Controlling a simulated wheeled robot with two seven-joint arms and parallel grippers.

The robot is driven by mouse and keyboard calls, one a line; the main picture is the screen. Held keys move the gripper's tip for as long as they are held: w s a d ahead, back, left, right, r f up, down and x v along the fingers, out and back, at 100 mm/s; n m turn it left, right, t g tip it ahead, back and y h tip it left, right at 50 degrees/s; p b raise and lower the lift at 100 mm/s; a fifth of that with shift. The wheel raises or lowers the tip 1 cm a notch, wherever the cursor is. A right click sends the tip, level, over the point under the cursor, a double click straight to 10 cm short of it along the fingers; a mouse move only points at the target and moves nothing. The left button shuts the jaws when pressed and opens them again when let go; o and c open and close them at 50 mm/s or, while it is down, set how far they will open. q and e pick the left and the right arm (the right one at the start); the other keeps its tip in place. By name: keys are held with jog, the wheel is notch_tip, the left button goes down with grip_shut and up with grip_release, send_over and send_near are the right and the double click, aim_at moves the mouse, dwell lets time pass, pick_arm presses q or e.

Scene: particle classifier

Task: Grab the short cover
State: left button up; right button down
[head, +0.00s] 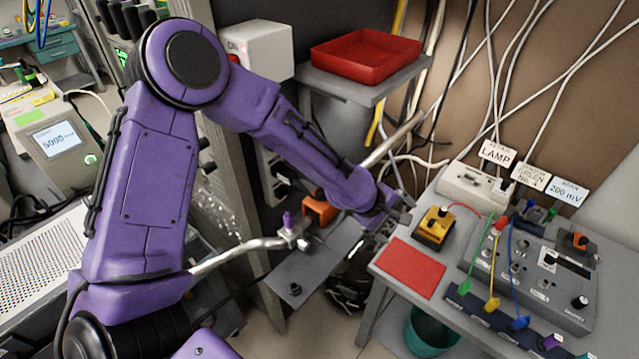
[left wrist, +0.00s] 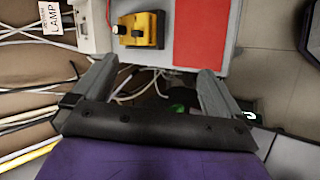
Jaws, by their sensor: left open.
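I cannot tell for sure which thing is the short cover. An orange block (head: 318,210) sits on a metal tube assembly (head: 245,250), partly hidden behind my left arm. My left gripper (head: 386,232) is open and appears empty, beside the left edge of the grey table. In the left wrist view its two fingers (left wrist: 157,70) are spread wide, with cables and dark floor clutter between and beyond them. A yellow box (head: 434,228) and a red flat pad (head: 410,267) lie on the table near the gripper; the yellow box (left wrist: 138,29) also shows in the wrist view.
The grey table (head: 375,310) carries a control panel (head: 535,270) with coloured plugs and a white lamp switch box (head: 470,187). A red tray (head: 365,55) stands on a shelf behind my arm. Loose cables hang along the wall. A teal bin (head: 425,335) is below the table.

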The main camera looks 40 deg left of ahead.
pick_arm(q)
jog(key=w+a+r+m+y+p, duration=0.2)
jog(key=w+a+r+m+p, duration=0.15)
jog(key=a+r, duration=0.45)
jog(key=m+g+y+b, duration=0.25)
jog(key=m+g, duration=0.35)
jog(key=m, duration=0.5)
send_over(323, 199)
jog(key=w, duration=0.2)
jog(key=shift+a+r+n+y+p, duration=0.15)
jog(key=shift+n+y+p, duration=0.1)
jog(key=shift+p, duration=0.2)
jog(key=shift+s+a+m, duration=0.15)
jog(key=shift+s+m, duration=0.15)
jog(key=shift+m, duration=0.1)
jog(key=f+p, duration=0.1)
jog(key=f, duration=0.2)
jog(key=f+p, duration=0.1)
jog(key=f, duration=0.2)
jog(key=f+p, duration=0.1)
jog(key=f, duration=0.3)
jog(key=shift+w+a+p, duration=0.1)
jog(key=shift+a+p, duration=0.15)
jog(key=shift+p, duration=0.1)
jog(key=shift+f, duration=0.15)
jog(key=c, duration=1.1)
pick_arm(e)
notch_tip(323, 199, up, 7)
jog(key=shift+s+r, duration=0.2)
